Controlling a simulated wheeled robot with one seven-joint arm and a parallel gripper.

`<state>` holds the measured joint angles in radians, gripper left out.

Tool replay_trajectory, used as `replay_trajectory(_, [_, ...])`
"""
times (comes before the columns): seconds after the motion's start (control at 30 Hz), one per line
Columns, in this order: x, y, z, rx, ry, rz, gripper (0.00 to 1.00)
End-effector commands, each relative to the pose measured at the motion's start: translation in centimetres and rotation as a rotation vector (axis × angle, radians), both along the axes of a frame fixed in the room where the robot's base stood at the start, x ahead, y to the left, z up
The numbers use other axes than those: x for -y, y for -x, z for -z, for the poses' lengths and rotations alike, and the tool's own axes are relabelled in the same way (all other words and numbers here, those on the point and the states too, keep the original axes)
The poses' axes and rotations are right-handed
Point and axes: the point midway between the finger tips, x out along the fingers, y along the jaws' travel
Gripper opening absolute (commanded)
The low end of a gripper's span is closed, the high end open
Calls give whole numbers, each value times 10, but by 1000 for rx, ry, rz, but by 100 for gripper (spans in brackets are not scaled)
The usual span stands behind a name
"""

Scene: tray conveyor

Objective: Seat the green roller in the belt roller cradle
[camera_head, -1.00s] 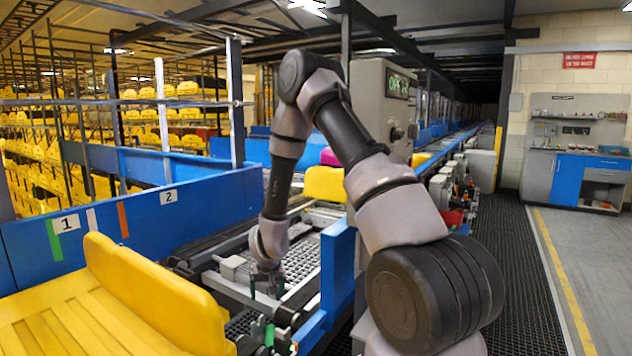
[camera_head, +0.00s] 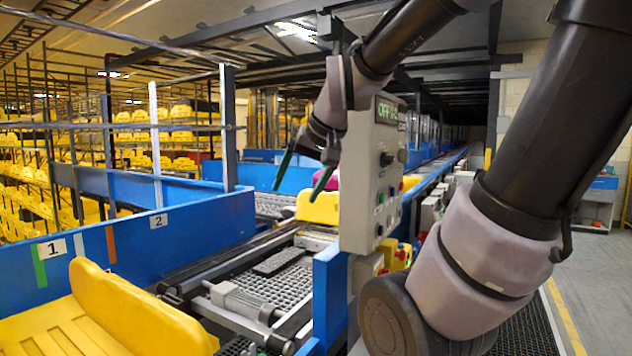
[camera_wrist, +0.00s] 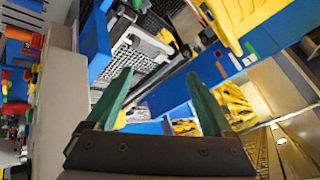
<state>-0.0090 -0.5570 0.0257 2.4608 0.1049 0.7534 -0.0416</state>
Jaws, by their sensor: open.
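I cannot tell whether this is the roller cradle. A small green patch (camera_head: 252,348) shows at the bottom edge of the head view; it is too small and cut off to identify as the green roller. The gripper is well away from both.
The control box (camera_head: 372,170) with an OFF display stands right of my gripper. A blue post (camera_head: 331,290) stands below it. A yellow tray (camera_head: 318,208) sits farther up the line. A large yellow tray (camera_head: 135,315) fills the lower left, beside the blue side wall (camera_head: 125,235).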

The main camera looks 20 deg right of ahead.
Motion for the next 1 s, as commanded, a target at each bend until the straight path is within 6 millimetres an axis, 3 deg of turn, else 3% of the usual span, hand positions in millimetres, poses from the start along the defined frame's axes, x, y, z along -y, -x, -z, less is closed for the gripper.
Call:
replay_trajectory(0.1, [8,34,-12,10,-9,28,86])
replay_trajectory(0.3, [14,59,-16,6,-14,51,86])
replay_trajectory(0.63, [14,59,-17,5,-15,51,86])
replay_trajectory(0.67, [14,59,-17,5,-15,51,82])
replay_trajectory(0.7, [14,59,-17,5,-15,51,72])
replay_trajectory(1.0, [14,50,-15,-7,-9,47,72])
